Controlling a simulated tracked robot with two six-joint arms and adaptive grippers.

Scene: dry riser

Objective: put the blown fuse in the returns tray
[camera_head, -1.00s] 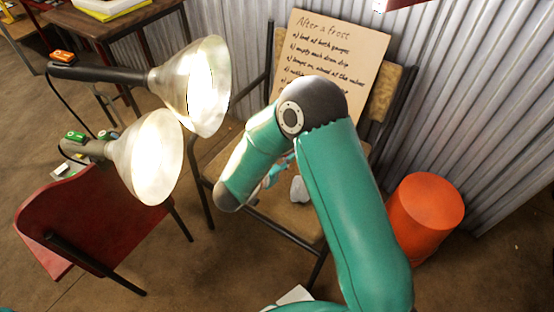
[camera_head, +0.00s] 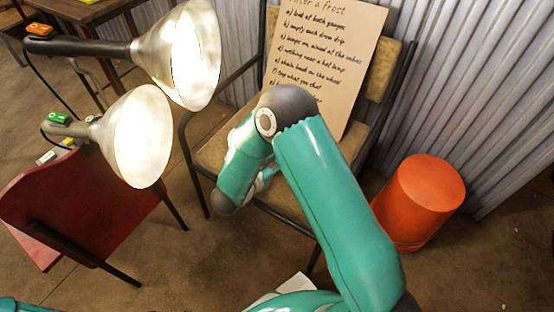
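My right arm (camera_head: 325,200) reaches up from the bottom and bends over the wooden chair (camera_head: 210,155). Its forearm hides most of my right gripper (camera_head: 264,180); only a pale sliver shows by the chair seat, so its fingers and anything between them are hidden. My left gripper is out of view; only a teal bit of my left arm shows at the lower left corner. I cannot make out the blown fuse or identify the returns tray in this view.
Two lit lamps (camera_head: 180,55) (camera_head: 135,135) stand at the left above a red chair (camera_head: 75,205). A handwritten board (camera_head: 325,60) leans on the wooden chair. An orange drum (camera_head: 420,200) stands right, before a corrugated wall. Floor at lower right is clear.

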